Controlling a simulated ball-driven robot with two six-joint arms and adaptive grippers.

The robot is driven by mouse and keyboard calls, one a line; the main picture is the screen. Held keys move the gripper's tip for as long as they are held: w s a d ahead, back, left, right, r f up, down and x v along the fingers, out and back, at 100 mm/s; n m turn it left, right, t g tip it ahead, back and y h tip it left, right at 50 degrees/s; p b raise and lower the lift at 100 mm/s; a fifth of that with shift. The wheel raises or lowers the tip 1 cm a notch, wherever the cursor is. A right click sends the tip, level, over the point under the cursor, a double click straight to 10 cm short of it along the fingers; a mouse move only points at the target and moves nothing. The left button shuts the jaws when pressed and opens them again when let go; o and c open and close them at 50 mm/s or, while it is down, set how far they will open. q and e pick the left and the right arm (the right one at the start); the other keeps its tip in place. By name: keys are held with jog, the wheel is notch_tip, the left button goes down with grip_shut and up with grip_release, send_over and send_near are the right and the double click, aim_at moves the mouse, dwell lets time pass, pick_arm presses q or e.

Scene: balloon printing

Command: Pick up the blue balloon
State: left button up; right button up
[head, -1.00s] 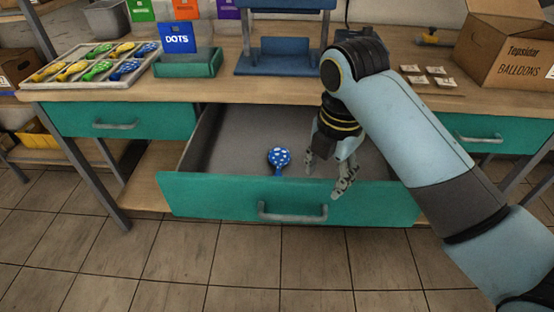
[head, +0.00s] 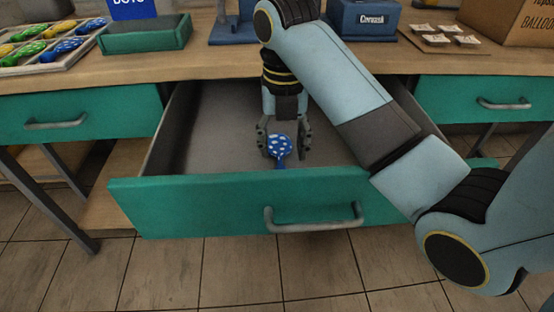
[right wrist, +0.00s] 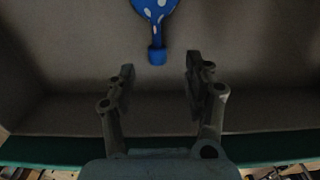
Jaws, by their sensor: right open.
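The blue balloon (head: 279,146) with white dots lies in the open green drawer (head: 230,203), near its front panel. In the right wrist view the balloon (right wrist: 157,14) is at the top, partly cut off, with its blue neck pointing down toward the fingers. My right gripper (head: 285,150) is over the drawer, its fingers on both sides of the balloon in the head view. In the right wrist view the gripper (right wrist: 157,90) is open and empty, and the balloon's neck lies beyond the gap between the fingertips. My left gripper is not in view.
The drawer's front panel and side walls surround the balloon. Above is the wooden tabletop (head: 200,70) with a green box (head: 145,36), a tray of coloured balloons (head: 50,45), a blue box (head: 365,20) and a cardboard box (head: 510,22). The drawer floor around the balloon is clear.

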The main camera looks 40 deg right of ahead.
aim_at(281, 165)
jog(key=shift+f, duration=0.8)
jog(key=f+b, duration=0.1)
jog(key=f, duration=0.2)
jog(key=shift+w+a+f+b, duration=0.1)
jog(key=shift+w+f+b, duration=0.1)
jog(key=shift+f+b, duration=0.2)
jog(key=shift+f, duration=0.3)
jog(key=shift+r, duration=0.1)
jog(key=shift+c, duration=0.8)
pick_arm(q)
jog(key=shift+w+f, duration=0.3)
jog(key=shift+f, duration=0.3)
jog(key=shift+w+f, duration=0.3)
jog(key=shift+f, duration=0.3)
pick_arm(e)
jog(key=c, duration=0.7)
